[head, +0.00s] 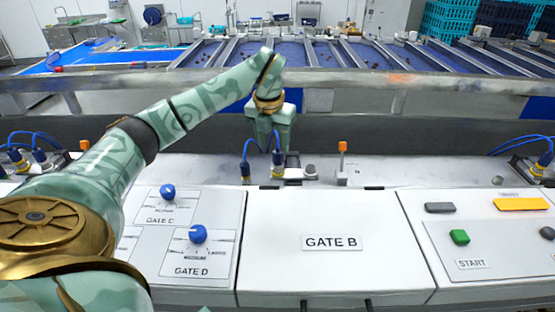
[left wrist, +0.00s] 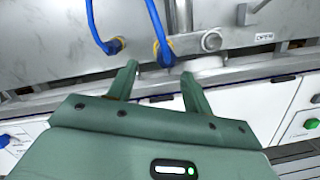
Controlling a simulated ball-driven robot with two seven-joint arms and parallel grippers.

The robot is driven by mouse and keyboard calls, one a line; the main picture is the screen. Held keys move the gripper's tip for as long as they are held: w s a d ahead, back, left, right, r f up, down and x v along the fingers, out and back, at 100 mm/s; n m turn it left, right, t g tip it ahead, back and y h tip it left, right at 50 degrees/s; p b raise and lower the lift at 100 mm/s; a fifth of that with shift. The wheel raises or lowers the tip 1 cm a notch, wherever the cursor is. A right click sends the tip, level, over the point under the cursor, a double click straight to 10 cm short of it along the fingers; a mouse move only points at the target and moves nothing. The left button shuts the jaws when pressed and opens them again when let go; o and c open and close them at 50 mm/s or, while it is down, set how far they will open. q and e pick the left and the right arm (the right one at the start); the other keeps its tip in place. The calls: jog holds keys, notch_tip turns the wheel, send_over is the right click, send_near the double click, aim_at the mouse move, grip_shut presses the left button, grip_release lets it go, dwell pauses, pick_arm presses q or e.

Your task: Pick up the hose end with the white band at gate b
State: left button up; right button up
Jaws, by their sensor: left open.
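Two blue hose ends stand at the station behind the GATE B panel (head: 332,242): a left hose end (head: 246,171) and a right hose end (head: 278,161), both with brass-yellow fittings. I cannot make out a white band on either. My left gripper (head: 270,147) points down over them, open and empty. In the left wrist view, the right hose end (left wrist: 165,54) shows between and just beyond the fingertips (left wrist: 160,69). The left hose end (left wrist: 114,46) shows outside the left finger. I cannot tell whether a finger touches a hose. My right gripper is out of view.
An orange-topped lever (head: 342,160) and a round metal knob (head: 311,171) stand right of the hoses. More blue hoses (head: 522,146) stand far right. A metal rail (head: 420,83) runs behind. The GATE B panel top is clear.

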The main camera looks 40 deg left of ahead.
aim_at(278, 151)
pick_arm(q)
jog(key=shift+w+f, duration=0.15)
jog(key=shift+f, duration=0.2)
jog(key=f, duration=0.1)
jog(key=w+f+p, duration=0.1)
jog(key=f, duration=0.1)
jog(key=shift+w+d+f, duration=0.2)
jog(key=shift+f, duration=0.05)
jog(key=shift+w+a+f, duration=0.1)
jog(key=shift+a+f, duration=0.05)
jog(key=shift+f, duration=0.25)
jog(key=shift+r, duration=0.1)
jog(key=c, duration=0.8)
grip_shut()
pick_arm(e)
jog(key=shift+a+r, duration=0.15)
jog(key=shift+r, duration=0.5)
pick_arm(q)
jog(key=shift+r, duration=0.1)
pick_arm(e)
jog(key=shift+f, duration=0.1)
